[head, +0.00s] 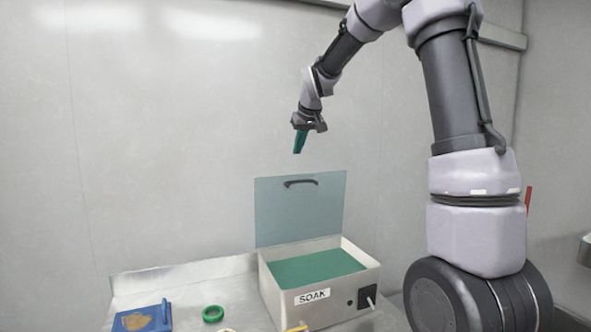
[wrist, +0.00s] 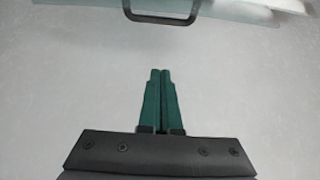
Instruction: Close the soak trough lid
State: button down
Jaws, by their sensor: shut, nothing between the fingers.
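The soak trough (head: 318,288) is a pale box labelled SOAK, with a green surface inside, on the metal bench. Its translucent blue-grey lid (head: 298,215) stands upright and open along the back edge. A dark handle (head: 300,183) is near the lid's top, and it also shows at the top of the wrist view (wrist: 160,14). My gripper (head: 298,150) is above the lid, pointing down and apart from it. In the wrist view its green fingers (wrist: 160,75) are together with nothing between them.
A green ring (head: 213,313) and a blue board with a tan patch (head: 140,319) lie on the bench (head: 185,272) left of the trough. A small yellow item (head: 298,328) is at the trough's front. A plain wall stands behind. The air around my gripper is clear.

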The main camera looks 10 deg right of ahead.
notch_tip(320, 180, down, 9)
jog(key=w, duration=0.1)
jog(key=shift+w+a, duration=0.2)
jog(key=shift+w, duration=0.15)
jog(key=shift+s, duration=0.15)
dwell(0.4)
